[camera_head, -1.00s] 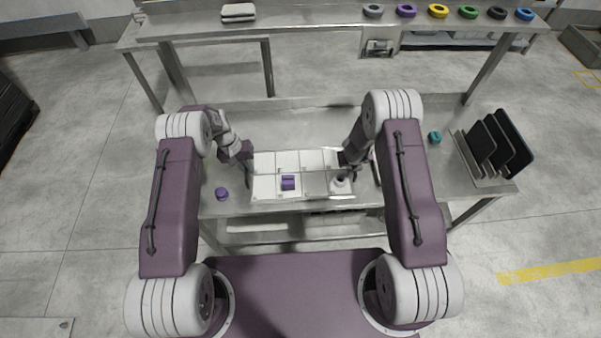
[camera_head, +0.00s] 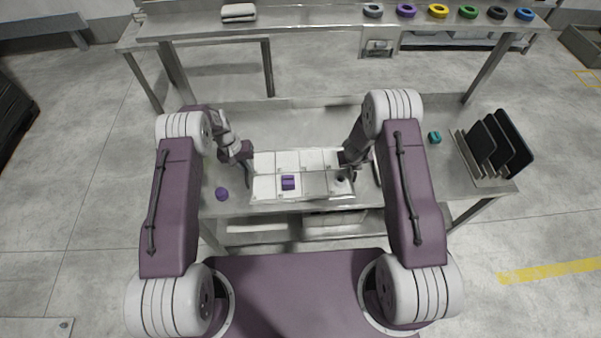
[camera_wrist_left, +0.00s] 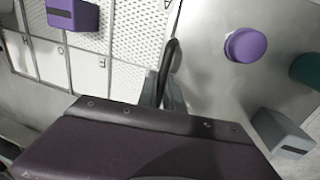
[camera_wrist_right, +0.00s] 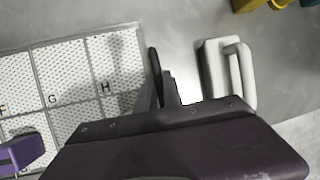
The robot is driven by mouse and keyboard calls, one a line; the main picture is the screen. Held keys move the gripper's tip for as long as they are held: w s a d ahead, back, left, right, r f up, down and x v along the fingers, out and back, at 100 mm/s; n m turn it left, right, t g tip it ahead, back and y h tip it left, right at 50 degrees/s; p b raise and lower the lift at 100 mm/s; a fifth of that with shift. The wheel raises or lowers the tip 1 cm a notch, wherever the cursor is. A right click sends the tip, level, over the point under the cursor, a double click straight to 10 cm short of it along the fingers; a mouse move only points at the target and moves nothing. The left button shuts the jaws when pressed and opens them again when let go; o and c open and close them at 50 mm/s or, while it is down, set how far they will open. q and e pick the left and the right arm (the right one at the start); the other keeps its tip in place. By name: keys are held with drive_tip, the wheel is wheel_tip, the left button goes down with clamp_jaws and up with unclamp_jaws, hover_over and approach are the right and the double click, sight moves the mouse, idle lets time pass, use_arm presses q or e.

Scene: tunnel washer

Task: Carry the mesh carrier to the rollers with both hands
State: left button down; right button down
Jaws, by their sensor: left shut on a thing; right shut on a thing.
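The mesh carrier (camera_head: 315,160) is a flat white tray split into lettered compartments, on the steel bench in front of me. A purple block (camera_head: 288,183) sits in one of its front compartments. My left gripper (camera_head: 247,168) is shut on the carrier's left side; in the left wrist view its dark fingers (camera_wrist_left: 168,75) are at the carrier edge. My right gripper (camera_head: 348,161) is shut on the right side; its fingers also show in the right wrist view (camera_wrist_right: 158,75). Whether the carrier is clear of the bench I cannot tell. I cannot make out the rollers.
A purple round piece (camera_head: 221,193) lies left of the carrier. A pale handled object (camera_wrist_right: 217,75) stands close right of my right gripper. A teal piece (camera_head: 434,137) and a rack of dark plates (camera_head: 492,145) are at the right. The bench behind the carrier is clear.

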use_arm(q)
drive_tip(key=shift+w+r, duration=0.1)
use_arm(e)
drive_tip(key=shift+w+r, duration=0.1)
